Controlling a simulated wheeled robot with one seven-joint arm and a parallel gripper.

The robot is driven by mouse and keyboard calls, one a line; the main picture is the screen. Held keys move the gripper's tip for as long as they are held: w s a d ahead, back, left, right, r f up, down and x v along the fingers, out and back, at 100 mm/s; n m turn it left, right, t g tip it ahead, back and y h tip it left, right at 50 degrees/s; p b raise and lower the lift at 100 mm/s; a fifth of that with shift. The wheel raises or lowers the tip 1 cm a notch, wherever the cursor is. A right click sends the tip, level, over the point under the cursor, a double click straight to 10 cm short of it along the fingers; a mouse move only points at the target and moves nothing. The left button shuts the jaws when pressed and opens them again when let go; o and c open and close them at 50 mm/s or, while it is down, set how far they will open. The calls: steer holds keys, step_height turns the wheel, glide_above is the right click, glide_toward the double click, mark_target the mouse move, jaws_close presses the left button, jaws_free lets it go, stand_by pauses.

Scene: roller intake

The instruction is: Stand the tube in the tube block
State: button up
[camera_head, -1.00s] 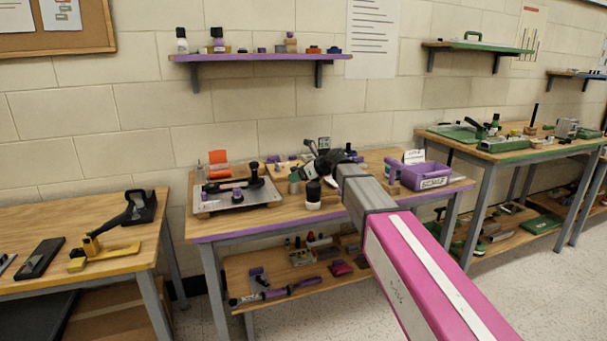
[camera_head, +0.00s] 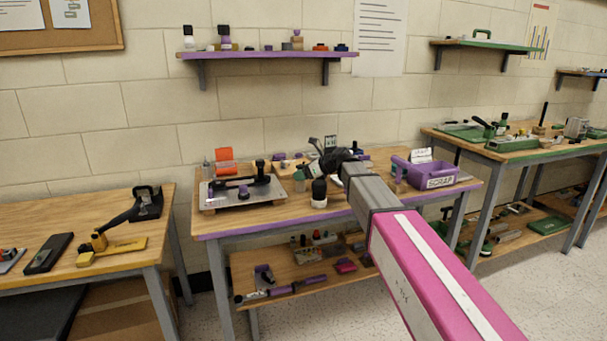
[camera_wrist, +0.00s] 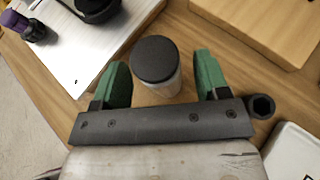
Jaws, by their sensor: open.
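In the wrist view a cylinder with a round black cap (camera_wrist: 156,60) and a pale body stands on the wooden bench, probably the tube. My gripper (camera_wrist: 162,78) is open, its two green fingers apart on either side of the cylinder's near side, with gaps left and right. I cannot tell how deep the fingers reach. In the head view my gripper is small and dark over the middle of the purple-edged bench (camera_head: 225,233). A black-topped, white-based cylinder (camera_head: 319,194) stands just below it; I cannot tell whether it is the same one. I cannot make out the tube block for certain.
A metal tray (camera_head: 222,197) with a black tool lies left on the bench. A purple bin marked SCRAP (camera_head: 440,182) stands right. In the wrist view a wooden block (camera_wrist: 262,22) lies upper right and a white item (camera_wrist: 293,152) lower right.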

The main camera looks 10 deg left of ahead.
steer(key=c, duration=0.9)
steer(key=shift+c, duration=0.2)
steer(key=shift+r, duration=0.2)
steer(key=shift+r, duration=2.85)
